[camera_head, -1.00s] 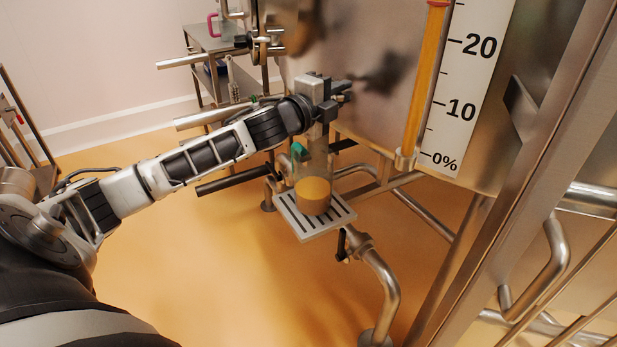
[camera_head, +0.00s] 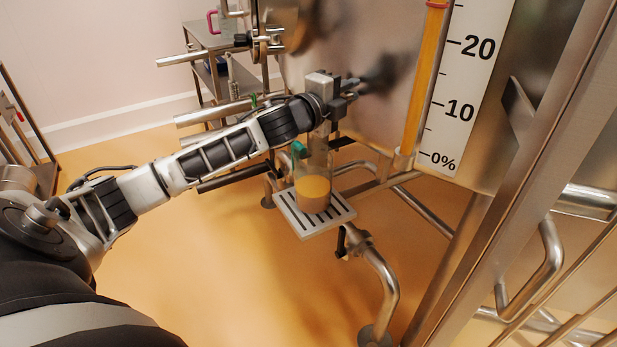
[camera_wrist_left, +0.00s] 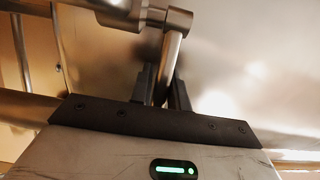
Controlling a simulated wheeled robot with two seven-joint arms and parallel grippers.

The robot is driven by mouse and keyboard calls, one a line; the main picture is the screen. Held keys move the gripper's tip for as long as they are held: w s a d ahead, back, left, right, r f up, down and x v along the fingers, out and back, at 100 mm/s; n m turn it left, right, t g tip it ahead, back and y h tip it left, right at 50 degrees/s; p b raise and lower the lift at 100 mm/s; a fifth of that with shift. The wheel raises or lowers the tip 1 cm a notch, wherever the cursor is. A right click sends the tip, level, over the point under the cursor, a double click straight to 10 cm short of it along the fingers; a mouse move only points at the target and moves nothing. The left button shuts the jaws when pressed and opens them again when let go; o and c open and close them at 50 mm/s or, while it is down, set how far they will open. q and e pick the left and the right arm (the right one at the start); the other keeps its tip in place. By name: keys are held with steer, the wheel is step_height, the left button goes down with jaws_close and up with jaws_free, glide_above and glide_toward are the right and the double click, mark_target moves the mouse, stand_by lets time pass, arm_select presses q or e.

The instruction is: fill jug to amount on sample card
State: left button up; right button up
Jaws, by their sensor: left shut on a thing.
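A clear jug (camera_head: 313,180) with a green handle (camera_head: 299,150) stands upright on the slotted drip tray (camera_head: 288,208). My left gripper (camera_head: 345,88) is above the jug at the hopper outlet. In the left wrist view its two dark fingers (camera_wrist_left: 163,88) are shut around a metal lever (camera_wrist_left: 168,62). My right gripper is not in view. No sample card can be made out.
The hopper's sight tube (camera_head: 423,80) and percent scale (camera_head: 464,90) are at the upper right. A pipe (camera_head: 382,285) stands below the tray. A metal trolley (camera_head: 208,40) is at the back left. A steel frame post (camera_head: 515,180) crosses the right side.

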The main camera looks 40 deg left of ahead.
arm_select(q)
steer(key=o, duration=0.9)
steer(key=shift+c, duration=0.2)
steer(key=s+a+b, duration=0.3)
steer(key=s, duration=0.5)
steer(key=shift+s+a+b, duration=0.2)
steer(key=shift+b, duration=0.2)
